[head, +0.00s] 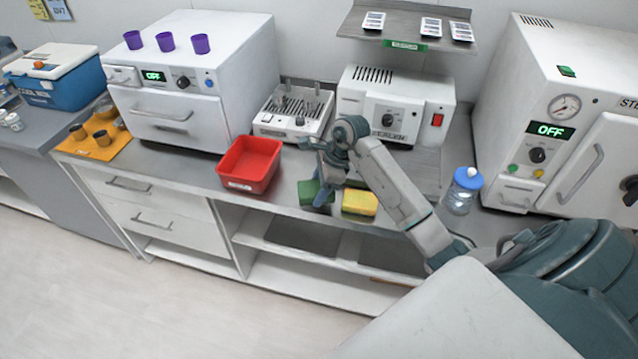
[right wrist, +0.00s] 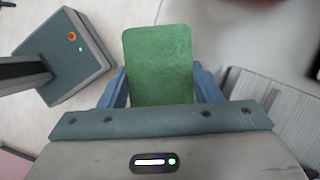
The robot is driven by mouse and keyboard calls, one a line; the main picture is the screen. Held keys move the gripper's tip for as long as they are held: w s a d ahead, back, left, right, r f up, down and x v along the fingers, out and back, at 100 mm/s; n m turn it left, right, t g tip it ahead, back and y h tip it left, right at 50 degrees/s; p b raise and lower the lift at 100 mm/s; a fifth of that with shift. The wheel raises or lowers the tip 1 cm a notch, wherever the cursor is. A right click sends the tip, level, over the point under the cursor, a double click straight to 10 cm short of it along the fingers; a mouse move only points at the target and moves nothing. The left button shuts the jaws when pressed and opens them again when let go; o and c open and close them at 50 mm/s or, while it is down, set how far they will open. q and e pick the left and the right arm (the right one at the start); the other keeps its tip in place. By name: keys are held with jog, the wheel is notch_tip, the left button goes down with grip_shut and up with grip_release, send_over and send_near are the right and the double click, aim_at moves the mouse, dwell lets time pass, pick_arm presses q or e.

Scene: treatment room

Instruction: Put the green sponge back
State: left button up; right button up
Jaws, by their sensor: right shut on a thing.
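The green sponge (head: 309,193) is at the front of the steel counter, left of a yellow sponge (head: 360,202). My right gripper (head: 322,196) points down and is shut on the green sponge. In the right wrist view the green sponge (right wrist: 158,62) stands out between the two blue fingers of the gripper (right wrist: 160,92). Whether the sponge touches the counter is hard to tell. The yellow sponge has a green underside and lies on the counter just right of the gripper. My left gripper is not in view.
A red bin (head: 250,163) stands on the counter left of the gripper. A blue-lidded jar (head: 463,190) is to the right. Open shelves (head: 310,240) lie below the counter edge.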

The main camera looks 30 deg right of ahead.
aim_at(319, 189)
jog(key=shift+w+d, duration=0.65)
jog(key=shift+w, duration=0.15)
jog(key=shift+w+f+p, duration=0.15)
jog(key=shift+f+p, duration=0.1)
jog(key=shift+p, duration=0.15)
notch_tip(319, 189, down, 3)
jog(key=shift+r+p, duration=0.1)
jog(key=shift+p, duration=1)
jog(key=shift+f, duration=0.2)
jog(key=shift+f, duration=0.15)
jog(key=shift+f+b, duration=0.15)
jog(key=shift+b, duration=0.2)
jog(key=o, duration=0.9)
jog(key=shift+o, duration=0.2)
